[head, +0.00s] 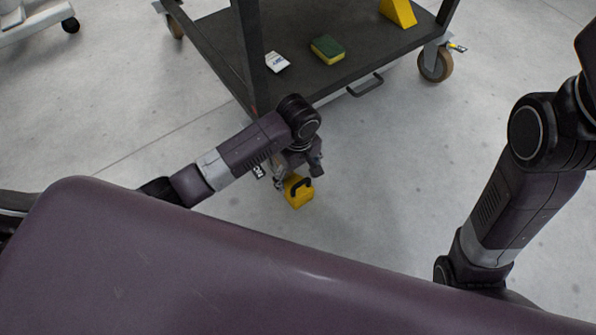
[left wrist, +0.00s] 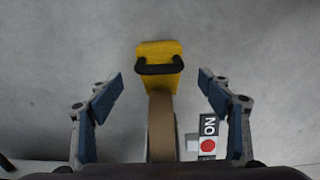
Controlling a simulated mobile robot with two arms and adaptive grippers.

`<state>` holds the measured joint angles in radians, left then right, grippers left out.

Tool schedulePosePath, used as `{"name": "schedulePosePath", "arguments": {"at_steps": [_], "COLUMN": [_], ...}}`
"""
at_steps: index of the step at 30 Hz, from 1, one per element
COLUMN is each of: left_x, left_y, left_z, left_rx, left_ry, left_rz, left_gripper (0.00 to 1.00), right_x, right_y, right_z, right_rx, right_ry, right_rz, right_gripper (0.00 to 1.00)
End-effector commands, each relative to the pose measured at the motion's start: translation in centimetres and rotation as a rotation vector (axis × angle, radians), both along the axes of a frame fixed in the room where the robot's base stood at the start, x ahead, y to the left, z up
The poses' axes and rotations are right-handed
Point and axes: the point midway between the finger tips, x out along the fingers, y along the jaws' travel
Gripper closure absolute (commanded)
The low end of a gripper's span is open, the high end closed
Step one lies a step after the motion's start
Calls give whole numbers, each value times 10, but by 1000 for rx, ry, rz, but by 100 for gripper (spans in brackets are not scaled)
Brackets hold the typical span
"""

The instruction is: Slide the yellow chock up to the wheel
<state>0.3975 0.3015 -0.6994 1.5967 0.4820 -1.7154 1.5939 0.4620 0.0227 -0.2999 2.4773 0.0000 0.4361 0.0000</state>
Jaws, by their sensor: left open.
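The yellow chock (head: 299,196) with its black handle stands on the floor just below my left gripper (head: 297,174) in the head view. In the left wrist view the chock (left wrist: 160,51) is at upper middle, handle facing the camera. A wheel with a brown tread (left wrist: 161,130) is below it there; their edges meet in the picture, but I cannot tell whether they touch. My left gripper (left wrist: 160,82) is open, with one blue-padded finger on each side, apart from the chock. In the head view my arm hides this wheel. My right gripper is out of view.
Another caster (head: 436,64) is at right. A label with a red dot (left wrist: 208,140) is beside the wheel. Floor right of the chock is clear.

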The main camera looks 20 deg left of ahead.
Motion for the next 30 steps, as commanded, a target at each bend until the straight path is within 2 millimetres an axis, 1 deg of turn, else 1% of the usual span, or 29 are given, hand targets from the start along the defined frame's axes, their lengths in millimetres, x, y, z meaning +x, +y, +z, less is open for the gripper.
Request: {"name": "schedulePosePath", "arguments": {"at_steps": [1, 3, 6, 25, 28, 30], "left_x": [1, 1, 0, 1, 6, 14], "left_y": [-1, -1, 0, -1, -10, -24], "left_z": [7, 14, 19, 21, 25, 31], "left_rx": [-1, -2, -1, -3, -34, -82], "left_ry": [-2, -2, -1, -4, -39, -96], "left_rz": [0, 0, 0, -2, -25, -62], "left_gripper": [28, 28, 28, 28, 28, 28], "right_x": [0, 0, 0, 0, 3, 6], "right_y": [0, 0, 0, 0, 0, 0], "right_z": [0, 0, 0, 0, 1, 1], "right_rx": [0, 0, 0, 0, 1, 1], "right_ry": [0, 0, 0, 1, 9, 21], "right_rz": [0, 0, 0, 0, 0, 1], "right_gripper": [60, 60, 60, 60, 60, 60]}}
